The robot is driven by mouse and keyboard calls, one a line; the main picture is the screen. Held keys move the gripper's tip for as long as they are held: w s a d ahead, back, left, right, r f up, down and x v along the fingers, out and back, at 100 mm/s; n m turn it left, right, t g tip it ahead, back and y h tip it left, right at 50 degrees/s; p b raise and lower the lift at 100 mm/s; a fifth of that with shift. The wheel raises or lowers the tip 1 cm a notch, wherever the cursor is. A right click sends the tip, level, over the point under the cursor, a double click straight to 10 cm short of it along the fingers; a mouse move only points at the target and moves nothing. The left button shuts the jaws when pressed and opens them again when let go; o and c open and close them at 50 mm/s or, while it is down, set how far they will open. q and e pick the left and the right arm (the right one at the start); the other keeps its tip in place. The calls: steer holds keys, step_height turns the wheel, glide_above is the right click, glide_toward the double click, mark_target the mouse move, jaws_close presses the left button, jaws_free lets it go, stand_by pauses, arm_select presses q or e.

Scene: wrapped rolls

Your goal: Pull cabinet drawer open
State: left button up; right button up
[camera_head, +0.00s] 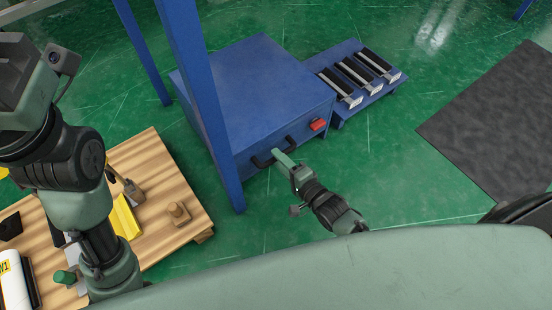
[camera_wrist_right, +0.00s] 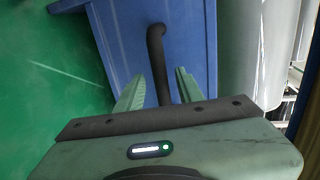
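The blue cabinet (camera_head: 255,85) stands on the green floor in the middle of the head view. Its drawer front carries a black bar handle (camera_head: 272,155), which also shows in the right wrist view (camera_wrist_right: 157,55). My right gripper (camera_wrist_right: 158,92) is at this handle. Its two green fingers are apart, one on each side of the bar, with gaps visible, so it looks open around the handle. The drawer looks closed. My left arm rises at the left of the head view; its gripper's fingers cannot be made out at the upper left edge.
A red part (camera_head: 318,124) sits on the cabinet front, right of the handle. A low blue rack (camera_head: 345,112) with several black-and-white items stands right of the cabinet. A blue post (camera_head: 205,95) rises close in front. A wooden pallet (camera_head: 165,165) with objects lies left; a dark mat (camera_head: 500,120) right.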

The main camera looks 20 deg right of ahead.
steer(key=shift+x, duration=1)
steer(key=shift+r, duration=0.1)
jaws_close()
stand_by(0.6)
